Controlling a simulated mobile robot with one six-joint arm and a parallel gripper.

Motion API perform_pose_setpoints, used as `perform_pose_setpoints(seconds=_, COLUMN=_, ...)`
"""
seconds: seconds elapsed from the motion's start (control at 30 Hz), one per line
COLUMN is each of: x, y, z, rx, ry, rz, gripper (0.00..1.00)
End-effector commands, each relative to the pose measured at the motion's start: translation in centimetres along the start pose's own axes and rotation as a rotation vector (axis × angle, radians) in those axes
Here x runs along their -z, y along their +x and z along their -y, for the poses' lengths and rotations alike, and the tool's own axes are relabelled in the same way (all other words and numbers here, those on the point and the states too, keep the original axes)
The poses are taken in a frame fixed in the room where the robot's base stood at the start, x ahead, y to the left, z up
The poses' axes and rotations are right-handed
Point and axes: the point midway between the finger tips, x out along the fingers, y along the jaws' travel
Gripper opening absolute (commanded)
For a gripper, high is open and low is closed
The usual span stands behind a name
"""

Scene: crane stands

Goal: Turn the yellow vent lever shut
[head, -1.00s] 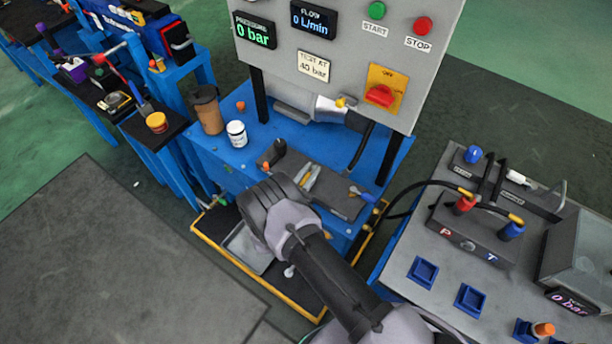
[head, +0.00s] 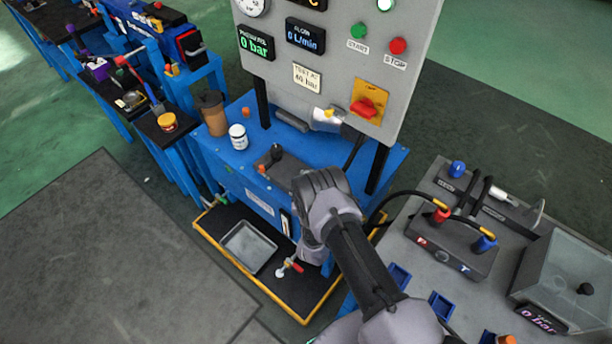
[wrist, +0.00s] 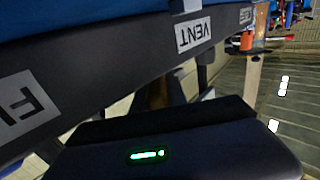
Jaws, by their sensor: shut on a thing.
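My gripper (head: 322,205) is at the right end of the blue bench's front, low beside its edge. In the wrist view its dark body (wrist: 180,150) with a green light fills the bottom, close under the VENT label (wrist: 193,35). The fingertips are hidden in both views. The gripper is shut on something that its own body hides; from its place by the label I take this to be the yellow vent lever. The lever itself does not show, so its angle cannot be told.
The blue bench (head: 230,160) carries a brown cup (head: 212,115) and a white jar (head: 238,137). A grey tray (head: 248,248) and a red-handled tap (head: 289,266) are below. A grey control panel (head: 330,55) rises behind. A grey table (head: 480,270) with hoses stands close on the right.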

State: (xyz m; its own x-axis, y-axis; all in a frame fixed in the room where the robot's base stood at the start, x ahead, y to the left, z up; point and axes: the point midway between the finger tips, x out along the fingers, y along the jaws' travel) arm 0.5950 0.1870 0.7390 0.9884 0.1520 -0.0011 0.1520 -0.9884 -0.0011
Motion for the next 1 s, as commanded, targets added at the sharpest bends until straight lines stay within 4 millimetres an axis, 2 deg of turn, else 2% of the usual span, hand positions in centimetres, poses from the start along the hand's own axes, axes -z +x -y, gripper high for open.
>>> perform_pose_setpoints(seconds=0.6, x=-0.08, y=-0.01, z=-0.11, rx=0.041, ry=-0.001, rz=0.0, gripper=0.0)
perform_pose_setpoints(seconds=0.63, x=-0.07, y=-0.01, z=-0.1, rx=0.041, ry=-0.001, rz=0.0, gripper=0.22)
perform_pose_setpoints(seconds=0.73, x=-0.06, y=0.0, z=-0.1, rx=0.041, ry=-0.001, rz=0.0, gripper=0.4)
perform_pose_setpoints(seconds=1.0, x=-0.01, y=0.01, z=-0.09, rx=0.041, ry=-0.001, rz=-0.001, gripper=0.4)
